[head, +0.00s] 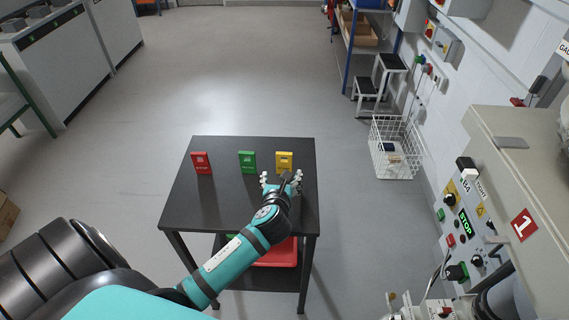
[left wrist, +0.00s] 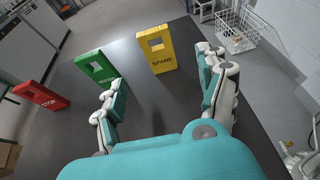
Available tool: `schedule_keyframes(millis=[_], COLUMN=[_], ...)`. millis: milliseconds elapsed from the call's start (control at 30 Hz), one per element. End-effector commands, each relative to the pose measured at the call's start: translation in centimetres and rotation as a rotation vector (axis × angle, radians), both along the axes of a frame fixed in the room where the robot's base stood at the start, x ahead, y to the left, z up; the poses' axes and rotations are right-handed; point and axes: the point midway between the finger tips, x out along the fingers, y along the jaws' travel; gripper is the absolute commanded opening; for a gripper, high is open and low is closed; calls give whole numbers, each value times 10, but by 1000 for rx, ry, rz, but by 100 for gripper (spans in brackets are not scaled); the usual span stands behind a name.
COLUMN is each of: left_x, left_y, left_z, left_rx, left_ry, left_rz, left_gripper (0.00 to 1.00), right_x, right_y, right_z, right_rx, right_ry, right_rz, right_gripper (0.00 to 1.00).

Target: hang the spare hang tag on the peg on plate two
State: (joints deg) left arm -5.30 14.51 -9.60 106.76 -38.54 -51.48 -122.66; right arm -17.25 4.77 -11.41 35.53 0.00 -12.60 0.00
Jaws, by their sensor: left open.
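The spare hang tag (head: 284,157) is yellow with a window near its top and stands on the dark table (head: 225,211). In the left wrist view the yellow tag (left wrist: 163,61) reads SPARE. My left gripper (head: 281,176) is open just on the near side of it. In the left wrist view the fingers of my left gripper (left wrist: 162,68) are spread, with the tag beyond and between them, apparently not gripped. No plate marked two and no peg can be made out. My right gripper is not in view.
A green tag (head: 247,158) and a red tag (head: 201,158) stand left of the yellow one. A red bin (head: 275,253) sits under the table.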

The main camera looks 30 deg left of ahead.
Motion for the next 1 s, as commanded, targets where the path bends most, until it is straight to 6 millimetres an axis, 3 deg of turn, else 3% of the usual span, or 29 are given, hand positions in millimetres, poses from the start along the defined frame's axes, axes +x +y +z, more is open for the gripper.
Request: schedule_keyframes(millis=[100,367,700,1000], left_x=[19,35,72,76], left_y=[10,19,40,42], left_z=[-8,-16,-28,-31], left_rx=[-1,-3,-4,-2], left_ry=[-1,0,-1,0], left_rz=[2,1,2,0], left_gripper=[75,75,75,75], right_x=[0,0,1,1], right_y=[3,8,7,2], right_z=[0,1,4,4], right_rx=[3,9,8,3], right_ry=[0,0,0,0], right_rz=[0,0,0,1], right_gripper=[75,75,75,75])
